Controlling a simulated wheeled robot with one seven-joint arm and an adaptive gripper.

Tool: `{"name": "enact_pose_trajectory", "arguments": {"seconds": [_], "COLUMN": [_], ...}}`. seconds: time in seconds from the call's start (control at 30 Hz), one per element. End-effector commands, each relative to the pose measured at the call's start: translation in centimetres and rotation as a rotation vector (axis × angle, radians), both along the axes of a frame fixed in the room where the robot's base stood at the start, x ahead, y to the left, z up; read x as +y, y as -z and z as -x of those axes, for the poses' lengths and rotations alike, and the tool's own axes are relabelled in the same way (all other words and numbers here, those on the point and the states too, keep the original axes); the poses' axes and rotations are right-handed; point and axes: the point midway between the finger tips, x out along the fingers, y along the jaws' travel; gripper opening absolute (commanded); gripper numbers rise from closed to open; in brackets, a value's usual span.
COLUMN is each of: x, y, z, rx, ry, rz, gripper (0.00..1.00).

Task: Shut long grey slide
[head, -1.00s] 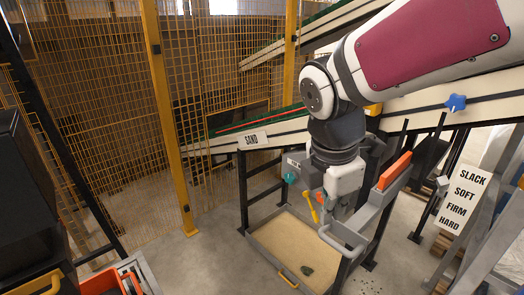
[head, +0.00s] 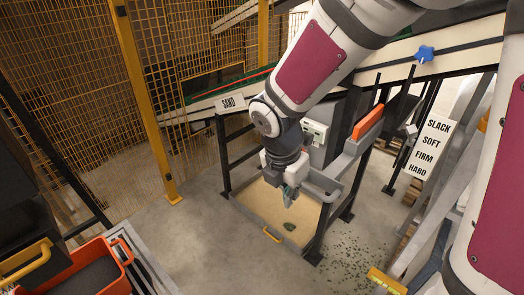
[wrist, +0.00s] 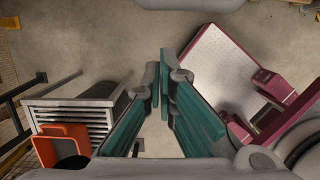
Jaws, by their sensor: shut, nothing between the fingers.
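The long grey slide (head: 352,150) appears to be the grey bar on the right side of the dark frame, carrying an orange block (head: 368,122). A grey loop handle (head: 325,184) shows at its near end, partly behind my gripper. I cannot tell how far the slide stands out. My gripper (head: 289,198) points down over the sand tray, left of the handle and apparently apart from it. Its teal fingers also show in the wrist view (wrist: 164,72), shut and empty. The slide cannot be made out in the wrist view.
A white control box (head: 314,132) sits behind the arm. An orange bin (head: 97,270) stands at lower left. A SLACK-to-HARD sign (head: 431,147) is at right. Floor left of the tray is clear.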

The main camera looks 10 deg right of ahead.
Motion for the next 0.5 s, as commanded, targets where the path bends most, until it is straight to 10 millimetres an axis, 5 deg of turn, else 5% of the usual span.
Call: {"name": "enact_pose_trajectory", "arguments": {"seconds": [0.5], "x": [-2.3], "y": [0.4], "z": [-1.6], "rx": [-0.001], "ry": [0.002], "rz": [0.001], "gripper": [0.00]}}
